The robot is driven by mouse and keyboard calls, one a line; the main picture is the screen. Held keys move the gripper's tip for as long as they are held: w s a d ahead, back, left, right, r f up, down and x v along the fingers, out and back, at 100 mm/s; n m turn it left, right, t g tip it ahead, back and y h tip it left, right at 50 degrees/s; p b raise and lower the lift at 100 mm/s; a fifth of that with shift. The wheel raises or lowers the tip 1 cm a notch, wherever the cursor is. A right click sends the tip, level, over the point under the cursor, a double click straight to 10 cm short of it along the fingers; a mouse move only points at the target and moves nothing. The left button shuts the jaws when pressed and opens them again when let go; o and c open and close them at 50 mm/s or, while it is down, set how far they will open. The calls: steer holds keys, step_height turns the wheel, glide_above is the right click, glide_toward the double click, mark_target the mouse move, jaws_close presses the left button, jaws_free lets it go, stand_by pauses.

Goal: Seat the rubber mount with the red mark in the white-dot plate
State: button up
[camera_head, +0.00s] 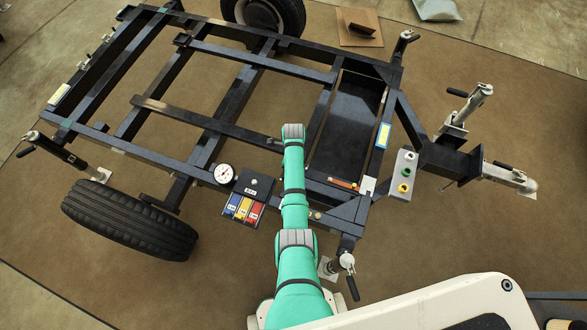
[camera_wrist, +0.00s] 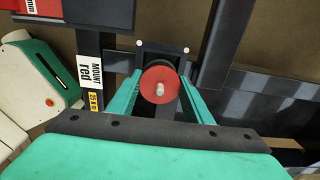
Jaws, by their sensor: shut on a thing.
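In the wrist view, the red-faced round mount (camera_wrist: 151,83) with a pale metal stud in its middle sits between the green fingers of my gripper (camera_wrist: 160,92). The gripper is shut on it. Just beyond the mount is a dark plate (camera_wrist: 152,57) with white dots at its two visible upper corners. The mount overlaps the plate in this view; I cannot tell whether it touches it or is above it. The plate's lower part is hidden by the mount and gripper. In the head view my arm covers the gripper tip and the mount.
A white "MOUNT red" label (camera_wrist: 97,75) is on a dark beam left of the plate. The black trailer frame (camera_head: 225,100) has beams around my arm. A round gauge (camera_head: 224,173) and blue, yellow and red labelled strips (camera_head: 243,208) are left of my arm.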

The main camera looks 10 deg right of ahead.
steer(key=shift+f, duration=1.45)
steer(key=o, duration=1.2)
